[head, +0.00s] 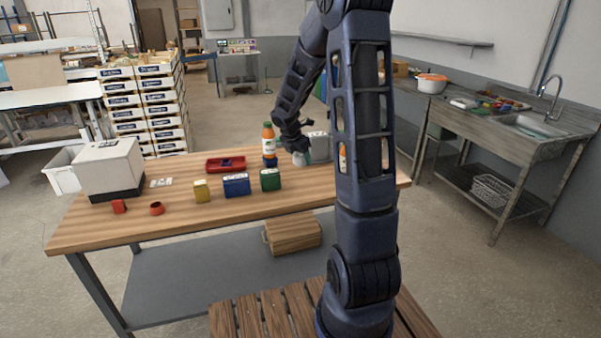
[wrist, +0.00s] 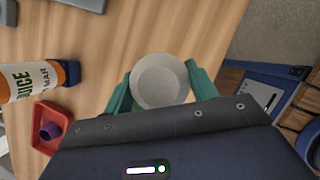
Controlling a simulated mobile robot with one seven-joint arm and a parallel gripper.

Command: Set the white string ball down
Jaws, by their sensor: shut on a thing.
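The white string ball (wrist: 160,80) shows in the wrist view as a pale round shape with a smooth, dished top. My gripper (wrist: 161,88) is shut on it, with one green finger on each side. Below it is the wooden tabletop (wrist: 115,35); I cannot tell whether the ball touches the wood or hangs just above it. The ball is not clearly made out there.
A red tray (head: 226,165) lies left of the bottle. Yellow (head: 201,190), blue (head: 236,186) and green (head: 270,180) boxes stand along the front. A white-and-black machine (head: 108,167) fills the left end. The front right tabletop is mostly bare.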

